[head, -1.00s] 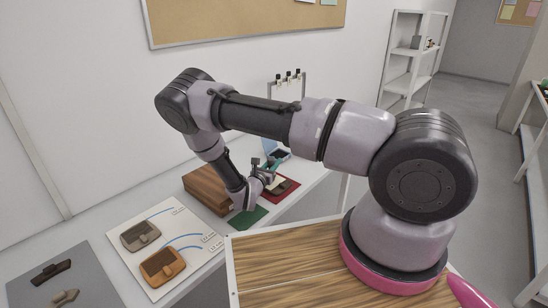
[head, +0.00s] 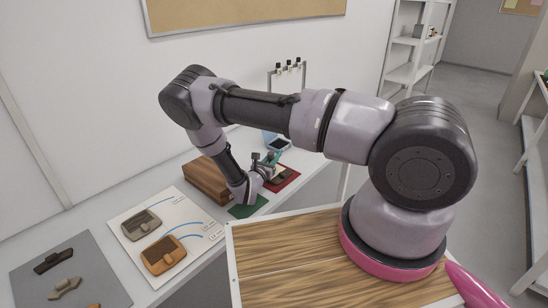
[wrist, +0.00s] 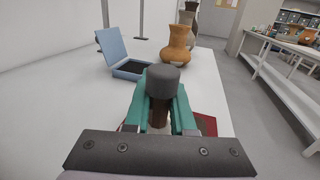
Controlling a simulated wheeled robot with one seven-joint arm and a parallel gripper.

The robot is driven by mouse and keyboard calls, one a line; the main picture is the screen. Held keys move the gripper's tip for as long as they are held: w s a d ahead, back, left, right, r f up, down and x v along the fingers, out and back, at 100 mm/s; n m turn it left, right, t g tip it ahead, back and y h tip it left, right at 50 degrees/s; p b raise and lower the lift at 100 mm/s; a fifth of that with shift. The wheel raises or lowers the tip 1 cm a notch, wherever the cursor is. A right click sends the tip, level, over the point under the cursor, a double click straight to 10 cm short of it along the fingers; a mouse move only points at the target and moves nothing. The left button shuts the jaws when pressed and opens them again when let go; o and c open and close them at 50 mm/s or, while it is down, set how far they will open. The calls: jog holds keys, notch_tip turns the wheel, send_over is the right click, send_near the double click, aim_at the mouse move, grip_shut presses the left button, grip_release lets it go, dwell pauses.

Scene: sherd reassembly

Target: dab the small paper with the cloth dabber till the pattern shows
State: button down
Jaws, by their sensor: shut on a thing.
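My gripper (wrist: 160,118) has teal fingers, shut on the cloth dabber (wrist: 163,79), which has a rounded grey head and a brown handle. In the wrist view the dabber's head points away from the gripper, toward the far end of the bench. In the head view my gripper (head: 271,164) is over the bench beside the red mat (head: 290,181); a dark brown piece (head: 285,175) lies on that mat, partly hidden. The red mat also shows at the right of the fingers in the wrist view (wrist: 208,125). I cannot make out the small paper.
An open blue box with a dark pad (wrist: 132,67) stands beyond the gripper, left of an orange vase (wrist: 177,46). A wooden box (head: 207,181) and green mat (head: 246,208) are near my wrist. A white sheet (head: 128,219) and grey mat (head: 35,290) carry sherds at left.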

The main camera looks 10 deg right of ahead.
jog(key=shift+f, duration=0.6)
dwell(1.3)
notch_tip(320, 180, up, 7)
dwell(0.9)
dwell(0.5)
